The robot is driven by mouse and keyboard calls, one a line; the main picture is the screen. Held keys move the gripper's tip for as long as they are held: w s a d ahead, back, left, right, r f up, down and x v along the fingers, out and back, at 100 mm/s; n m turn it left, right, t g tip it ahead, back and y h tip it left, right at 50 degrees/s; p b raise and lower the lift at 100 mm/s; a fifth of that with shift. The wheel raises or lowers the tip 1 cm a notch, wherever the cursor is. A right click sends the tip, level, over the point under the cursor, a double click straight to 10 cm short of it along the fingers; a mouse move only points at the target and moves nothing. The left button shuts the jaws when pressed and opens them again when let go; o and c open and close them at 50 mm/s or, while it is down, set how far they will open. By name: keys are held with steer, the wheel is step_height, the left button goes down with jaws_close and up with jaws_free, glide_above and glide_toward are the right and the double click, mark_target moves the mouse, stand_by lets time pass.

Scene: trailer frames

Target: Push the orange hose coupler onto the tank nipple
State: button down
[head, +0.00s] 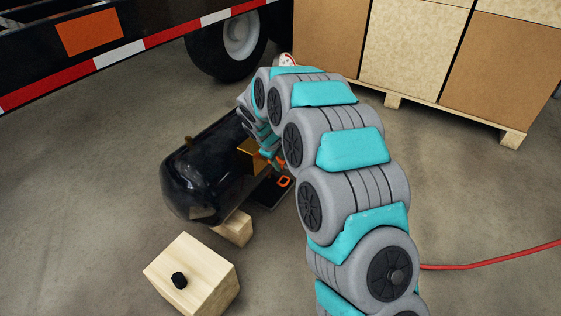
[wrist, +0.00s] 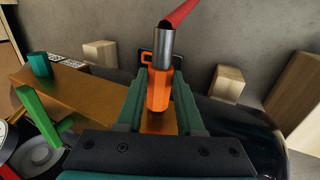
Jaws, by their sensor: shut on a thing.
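The orange coupler (wrist: 158,90) is between the two green fingers of my gripper (wrist: 158,108) in the wrist view. My gripper is shut on it. A steel sleeve (wrist: 163,48) and the red hose (wrist: 181,14) extend from its upper end. The black tank (head: 200,175) lies on wooden supports in the head view, and its dark side also shows in the wrist view (wrist: 262,128). A brass-coloured part (head: 250,147) sits at its right side, close to my gripper. The tank nipple is not discernible, so I cannot tell whether the coupler touches it.
A wooden block with a black knob (head: 195,272) stands in front of the tank. A flat black object with an orange ring (head: 283,182) lies beside it. Boxes on a pallet (head: 450,107) and a trailer wheel (head: 226,45) stand behind. Red hose (head: 490,257) crosses the right floor.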

steer(key=shift+w+a, duration=0.3)
steer(key=shift+a, duration=0.1)
steer(key=shift+c, duration=2.3)
jaws_free()
steer(key=v, duration=0.7)
steer(key=shift+r+p, duration=0.4)
steer(key=shift+p, duration=0.05)
steer(key=shift+s+a, duration=0.1)
